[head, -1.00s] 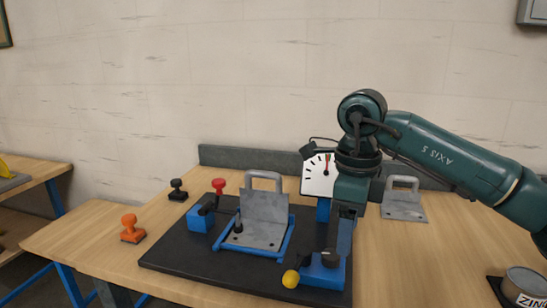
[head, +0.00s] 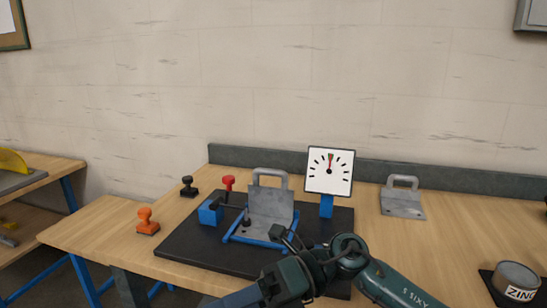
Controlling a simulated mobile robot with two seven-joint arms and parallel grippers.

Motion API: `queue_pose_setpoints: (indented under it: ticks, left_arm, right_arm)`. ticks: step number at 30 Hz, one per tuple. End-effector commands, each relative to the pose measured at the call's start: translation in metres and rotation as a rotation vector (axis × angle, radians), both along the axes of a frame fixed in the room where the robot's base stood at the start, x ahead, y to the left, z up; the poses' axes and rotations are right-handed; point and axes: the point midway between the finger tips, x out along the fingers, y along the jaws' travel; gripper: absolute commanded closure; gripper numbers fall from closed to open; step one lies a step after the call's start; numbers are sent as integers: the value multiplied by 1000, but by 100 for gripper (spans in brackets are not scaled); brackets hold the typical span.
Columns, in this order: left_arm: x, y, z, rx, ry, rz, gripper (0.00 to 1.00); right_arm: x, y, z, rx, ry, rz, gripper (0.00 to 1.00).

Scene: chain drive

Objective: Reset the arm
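My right arm (head: 300,272) reaches in low from the lower right in the head view and crosses in front of the black base plate (head: 184,247). My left gripper is not in the picture. On the plate, a grey metal plate with a handle (head: 268,208) sits in a blue frame (head: 248,240). A blue block (head: 210,212) with a red knob (head: 228,183) stands to its left. A white dial gauge (head: 330,172) stands on a blue post behind. The plate's front right part is hidden by my arm.
A second grey plate with a handle (head: 402,198) lies on the bench at the right. A tin marked ZINC (head: 516,282) stands at the far right. An orange stamp (head: 147,221) and a black stamp (head: 188,186) stand at the left. A low grey board (head: 450,178) runs along the back.

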Motion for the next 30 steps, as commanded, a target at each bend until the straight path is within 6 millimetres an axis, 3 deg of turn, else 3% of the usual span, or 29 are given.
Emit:
queue_pose_setpoints:
  ticks: [4,8,11,14,16,20,24,27,30]
  left_arm:
    - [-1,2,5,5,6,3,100]
    - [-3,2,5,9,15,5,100]
    - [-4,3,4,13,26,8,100]
    - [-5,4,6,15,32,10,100]
    - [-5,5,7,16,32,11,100]
    - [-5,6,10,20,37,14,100]
    - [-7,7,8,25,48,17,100]
    - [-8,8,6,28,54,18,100]
    - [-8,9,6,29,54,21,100]
  right_arm:
    - [6,4,22,305,378,-201,40]
    - [32,-17,19,512,720,-418,40]
    - [53,-44,-5,632,995,-607,40]
    - [66,-78,-47,721,1276,-808,40]
    - [65,-103,-85,761,1476,-955,40]
    - [38,-148,-165,792,1835,-1232,40]
    - [-11,-182,-233,771,2132,-1468,40]
    - [-42,-195,-261,745,2271,-1577,40]
    - [-62,-202,-277,725,2350,-1641,40]
